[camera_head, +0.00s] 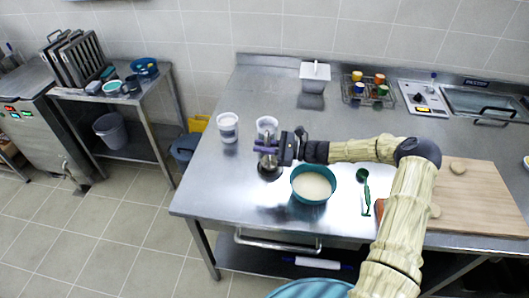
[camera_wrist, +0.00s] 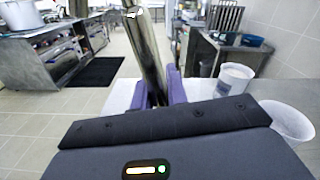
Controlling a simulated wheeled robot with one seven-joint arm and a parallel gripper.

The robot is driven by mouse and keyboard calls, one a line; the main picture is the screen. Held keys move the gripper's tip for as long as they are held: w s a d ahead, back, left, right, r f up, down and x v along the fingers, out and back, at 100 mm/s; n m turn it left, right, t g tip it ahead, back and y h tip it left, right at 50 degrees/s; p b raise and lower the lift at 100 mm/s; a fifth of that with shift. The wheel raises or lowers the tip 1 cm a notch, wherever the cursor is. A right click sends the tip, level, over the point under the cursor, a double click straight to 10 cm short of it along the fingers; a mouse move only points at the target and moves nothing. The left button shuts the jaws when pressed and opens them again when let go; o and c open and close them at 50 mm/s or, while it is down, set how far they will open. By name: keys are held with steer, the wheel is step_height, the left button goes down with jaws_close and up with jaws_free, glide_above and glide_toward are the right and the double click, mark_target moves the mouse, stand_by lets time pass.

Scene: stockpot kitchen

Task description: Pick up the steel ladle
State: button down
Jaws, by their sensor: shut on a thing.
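My gripper (camera_head: 268,150) is over the left part of the steel counter, with its purple fingers shut on the steel ladle (camera_head: 268,162). In the wrist view the ladle (camera_wrist: 148,48) is a shiny steel shaft standing up, slightly tilted, between the purple fingers (camera_wrist: 160,92). In the head view the gripper hides most of it. Its lower part shows just below the fingers, close above or on the counter; I cannot tell which.
A teal bowl (camera_head: 313,185) of pale contents stands right of the gripper. Two white tubs (camera_head: 228,127) (camera_head: 267,125) stand behind and left. A green spoon (camera_head: 365,187) and a wooden board (camera_head: 480,190) lie to the right. The counter's (camera_head: 215,185) front-left corner is clear.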

step_height(320, 180, up, 9)
steer(key=b, duration=0.2)
steer(key=shift+r+b, duration=0.2)
steer(key=shift+b, duration=0.1)
stand_by(0.4)
